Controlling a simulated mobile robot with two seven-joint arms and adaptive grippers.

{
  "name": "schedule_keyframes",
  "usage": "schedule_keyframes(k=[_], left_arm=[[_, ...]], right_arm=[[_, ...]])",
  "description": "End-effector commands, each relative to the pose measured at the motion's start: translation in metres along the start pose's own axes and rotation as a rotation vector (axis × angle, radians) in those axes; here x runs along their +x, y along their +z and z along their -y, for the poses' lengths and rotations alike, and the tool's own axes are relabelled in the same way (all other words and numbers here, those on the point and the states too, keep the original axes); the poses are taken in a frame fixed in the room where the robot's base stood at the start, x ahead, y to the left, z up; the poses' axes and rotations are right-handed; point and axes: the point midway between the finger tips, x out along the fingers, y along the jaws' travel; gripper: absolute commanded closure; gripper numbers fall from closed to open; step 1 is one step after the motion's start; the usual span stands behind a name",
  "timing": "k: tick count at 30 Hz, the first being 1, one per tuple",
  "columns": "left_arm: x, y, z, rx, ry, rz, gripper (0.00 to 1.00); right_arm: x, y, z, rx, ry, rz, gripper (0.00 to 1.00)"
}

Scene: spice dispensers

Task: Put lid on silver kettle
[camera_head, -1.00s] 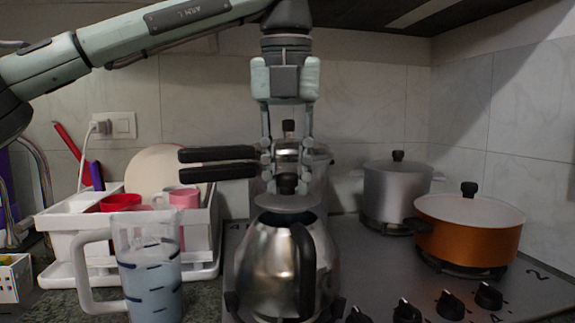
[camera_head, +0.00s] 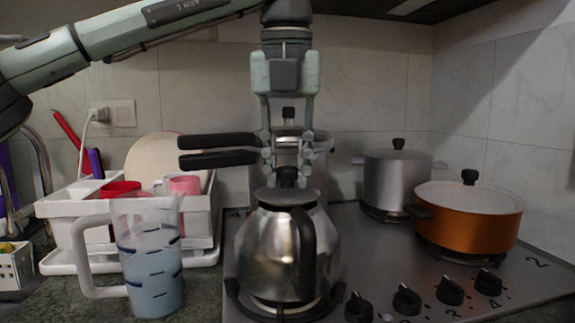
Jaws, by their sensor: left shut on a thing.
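The silver kettle (camera_head: 268,250) stands upright on the front left burner of the stove, its black handle (camera_head: 304,250) facing me. The grey lid (camera_head: 288,197) with a black knob (camera_head: 287,177) is at the kettle's mouth. It appears level and covers the opening; whether it is fully seated I cannot tell. My left gripper (camera_head: 287,172) points straight down above the kettle and is shut on the lid's knob. My right gripper is not in view.
A steel pot (camera_head: 392,182) and an orange pot (camera_head: 468,218) stand to the right on the stove (camera_head: 385,262). Another steel pot (camera_head: 318,165) is behind my gripper. A measuring jug (camera_head: 150,265) and a white dish rack (camera_head: 195,235) are at the left.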

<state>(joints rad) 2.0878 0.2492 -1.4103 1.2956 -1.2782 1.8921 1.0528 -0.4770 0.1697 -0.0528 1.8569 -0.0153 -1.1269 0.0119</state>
Motion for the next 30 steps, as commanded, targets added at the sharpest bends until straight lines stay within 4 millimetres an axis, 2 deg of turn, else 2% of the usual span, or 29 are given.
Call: schedule_keyframes(k=[30], left_arm=[[0.0093,-0.0014,0.0003,0.000,0.000,0.000,1.00]], right_arm=[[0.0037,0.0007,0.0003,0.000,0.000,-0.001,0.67]])
